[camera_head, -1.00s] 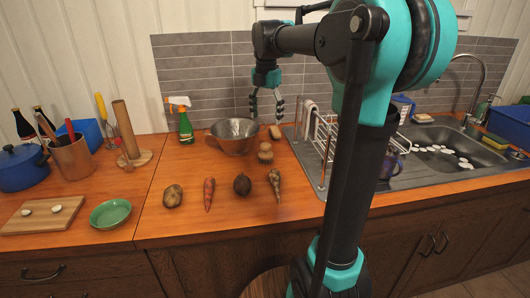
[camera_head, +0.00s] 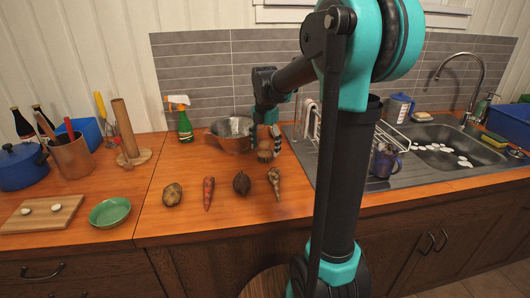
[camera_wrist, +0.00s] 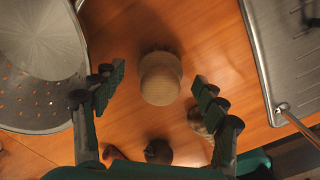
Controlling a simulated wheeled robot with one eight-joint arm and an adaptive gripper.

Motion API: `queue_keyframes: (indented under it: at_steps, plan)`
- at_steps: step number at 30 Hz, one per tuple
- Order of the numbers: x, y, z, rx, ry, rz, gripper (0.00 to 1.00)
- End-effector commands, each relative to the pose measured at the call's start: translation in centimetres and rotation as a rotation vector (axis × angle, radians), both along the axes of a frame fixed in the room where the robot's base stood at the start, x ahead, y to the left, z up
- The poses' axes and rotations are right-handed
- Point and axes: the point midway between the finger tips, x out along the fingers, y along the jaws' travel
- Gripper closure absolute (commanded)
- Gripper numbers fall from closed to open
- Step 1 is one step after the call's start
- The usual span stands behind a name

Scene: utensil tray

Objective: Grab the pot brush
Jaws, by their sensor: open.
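The pot brush (camera_head: 265,154) is a small round wooden brush with a knob on top. It stands on the wooden counter just right of the metal colander. In the wrist view the brush (camera_wrist: 160,78) shows from above, between the fingertips and apart from both. My gripper (camera_head: 265,141) points down over the brush. In the wrist view my gripper (camera_wrist: 152,92) is open, with one finger on each side and nothing held.
The colander (camera_head: 232,135) stands close on the left, near one finger. The metal drainer (camera_wrist: 275,50) lies to the right. A potato (camera_head: 172,194), carrot (camera_head: 208,193), dark round vegetable (camera_head: 242,183) and pale root (camera_head: 274,183) lie in front. A spray bottle (camera_head: 185,125) stands behind.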

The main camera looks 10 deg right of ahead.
Motion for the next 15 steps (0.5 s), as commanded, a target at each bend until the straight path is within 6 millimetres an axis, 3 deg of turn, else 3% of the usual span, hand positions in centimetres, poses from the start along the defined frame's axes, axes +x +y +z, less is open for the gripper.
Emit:
queue_keyframes:
  at_steps: [8,15]
  plan:
    - [-0.01,0.0,-0.26,0.0,0.0,0.0,0.29]
    - [-0.01,0.0,-0.24,0.0,0.0,0.0,0.59]
